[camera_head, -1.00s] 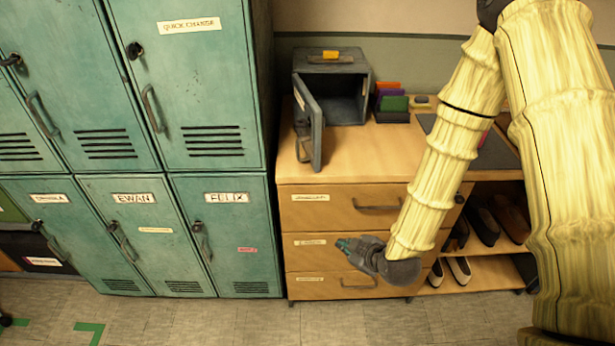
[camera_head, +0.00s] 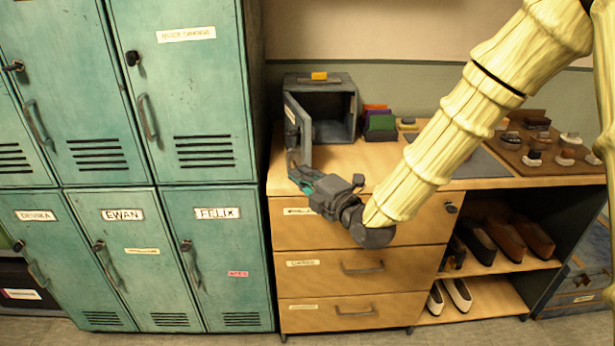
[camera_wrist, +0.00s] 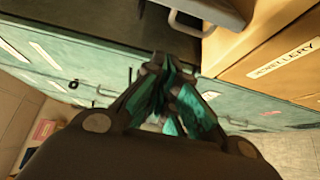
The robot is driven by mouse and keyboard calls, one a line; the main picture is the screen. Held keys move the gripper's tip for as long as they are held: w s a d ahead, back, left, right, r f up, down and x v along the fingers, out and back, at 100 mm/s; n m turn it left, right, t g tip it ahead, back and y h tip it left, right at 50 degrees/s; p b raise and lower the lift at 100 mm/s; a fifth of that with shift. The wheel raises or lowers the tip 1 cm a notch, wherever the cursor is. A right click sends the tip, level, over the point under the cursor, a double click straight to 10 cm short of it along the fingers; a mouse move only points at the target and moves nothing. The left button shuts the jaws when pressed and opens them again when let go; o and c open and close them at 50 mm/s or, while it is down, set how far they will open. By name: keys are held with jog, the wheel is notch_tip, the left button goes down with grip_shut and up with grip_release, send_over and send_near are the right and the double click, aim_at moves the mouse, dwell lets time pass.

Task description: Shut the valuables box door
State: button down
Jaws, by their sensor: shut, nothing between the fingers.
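The grey valuables box (camera_head: 330,79) stands on the wooden cabinet top, with a yellow label on its upper edge. Its door (camera_head: 298,128) is hinged at the left and stands open towards me, so the dark inside shows. My gripper (camera_head: 296,176) is shut and empty at the door's lower front end, by its handle. I cannot tell whether they touch in the head view. In the wrist view the closed teal fingertips (camera_wrist: 170,66) point towards the door edge, and the pale door handle (camera_wrist: 191,24) is just beyond them.
Teal lockers (camera_head: 214,225) stand close at the left of the cabinet. Drawers (camera_head: 350,270) lie below the box. A card holder (camera_head: 379,128) and a tray of small items (camera_head: 545,148) stand to the right on the top. Shoes (camera_head: 505,240) fill the open shelves.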

aim_at(289, 136)
jog(key=w+p, duration=0.1)
jog(key=w, duration=0.6)
jog(key=shift+w+a, duration=0.2)
jog(key=shift+f, duration=0.1)
dwell(0.5)
